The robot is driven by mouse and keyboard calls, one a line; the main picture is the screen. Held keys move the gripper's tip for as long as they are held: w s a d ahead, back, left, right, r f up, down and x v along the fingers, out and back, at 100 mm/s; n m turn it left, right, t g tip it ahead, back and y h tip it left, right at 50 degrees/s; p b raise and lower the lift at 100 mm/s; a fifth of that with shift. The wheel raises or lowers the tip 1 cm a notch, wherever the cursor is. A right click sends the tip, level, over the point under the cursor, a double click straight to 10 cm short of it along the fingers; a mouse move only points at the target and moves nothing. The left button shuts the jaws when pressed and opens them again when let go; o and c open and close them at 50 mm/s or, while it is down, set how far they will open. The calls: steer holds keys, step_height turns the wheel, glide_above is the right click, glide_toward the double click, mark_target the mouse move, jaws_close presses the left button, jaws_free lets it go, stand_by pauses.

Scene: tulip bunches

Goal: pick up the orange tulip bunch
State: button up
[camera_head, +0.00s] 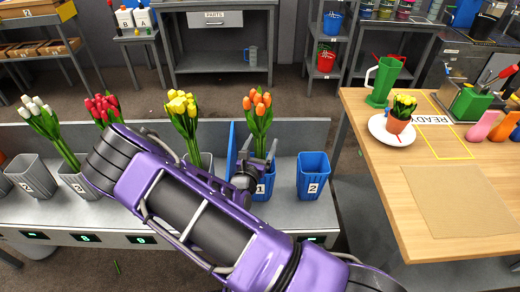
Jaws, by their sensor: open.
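The orange tulip bunch (258,114) stands upright with its orange heads up and green stems down, above the blue bucket marked 1 (264,188). Its lower stems are partly hidden by my gripper. My gripper (256,163) is open at the stems, low down near the bucket's rim. I cannot tell whether the stems lie between the fingers or behind them. My purple arm crosses the front of the bench and hides parts of the nearby buckets.
Yellow (182,115), red (103,110) and white tulips (40,115) stand to the left on the grey bench (305,215). An empty blue bucket marked 2 (312,176) stands to the right. A wooden table (440,165) at right holds a potted plant (399,118) and a green jug (383,83).

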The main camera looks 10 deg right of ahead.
steer(key=shift+w+d, duration=0.35)
steer(key=shift+w, duration=0.2)
jaws_close()
